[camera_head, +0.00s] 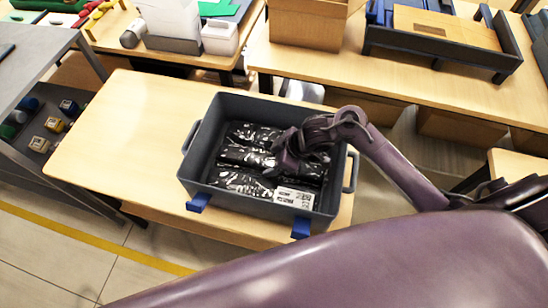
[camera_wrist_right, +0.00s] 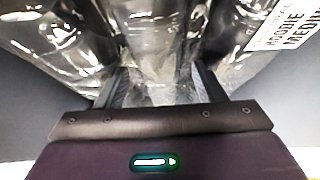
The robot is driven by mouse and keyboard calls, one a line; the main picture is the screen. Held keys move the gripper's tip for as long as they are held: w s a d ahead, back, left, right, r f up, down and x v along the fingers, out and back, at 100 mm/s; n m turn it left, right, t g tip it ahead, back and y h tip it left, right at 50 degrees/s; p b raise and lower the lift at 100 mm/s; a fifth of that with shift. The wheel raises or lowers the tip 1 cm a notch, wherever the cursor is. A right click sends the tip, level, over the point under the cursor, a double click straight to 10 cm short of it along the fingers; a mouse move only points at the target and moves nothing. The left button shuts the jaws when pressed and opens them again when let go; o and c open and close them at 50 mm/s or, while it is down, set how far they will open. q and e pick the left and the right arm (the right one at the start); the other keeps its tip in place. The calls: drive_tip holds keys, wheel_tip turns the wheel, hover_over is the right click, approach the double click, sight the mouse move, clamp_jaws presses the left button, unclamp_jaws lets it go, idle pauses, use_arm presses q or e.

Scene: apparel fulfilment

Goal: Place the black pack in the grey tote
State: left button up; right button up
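The grey tote (camera_head: 200,147) stands on a light wood table. Several black packs in shiny clear wrap lie in it; one pack (camera_head: 248,156) is in the middle and another (camera_head: 240,181) is at the near side. My right gripper (camera_head: 285,160) reaches down into the tote over the packs, at their right. In the right wrist view its fingers (camera_wrist_right: 162,88) are apart, with crumpled wrap of a black pack (camera_wrist_right: 165,40) between them. I cannot see a firm pinch. The arm hides the tote's right part. My left gripper is not in view.
A white label (camera_head: 294,197) shows on a pack near the tote's front wall. Blue clips (camera_head: 199,202) sit on the front edge. The table (camera_head: 120,135) is clear left of the tote. A back table holds a cardboard box (camera_head: 308,25) and a dark tray (camera_head: 440,50).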

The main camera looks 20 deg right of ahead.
drive_tip(key=shift+r, duration=0.3)
drive_tip(key=p+v, duration=0.1)
drive_tip(key=v, duration=1)
drive_tip(key=shift+s+d+r, duration=0.15)
drive_tip(key=shift+d+r, duration=0.05)
drive_tip(key=shift+r, duration=0.05)
drive_tip(key=shift+r+p, duration=0.1)
drive_tip(key=shift+p, duration=0.2)
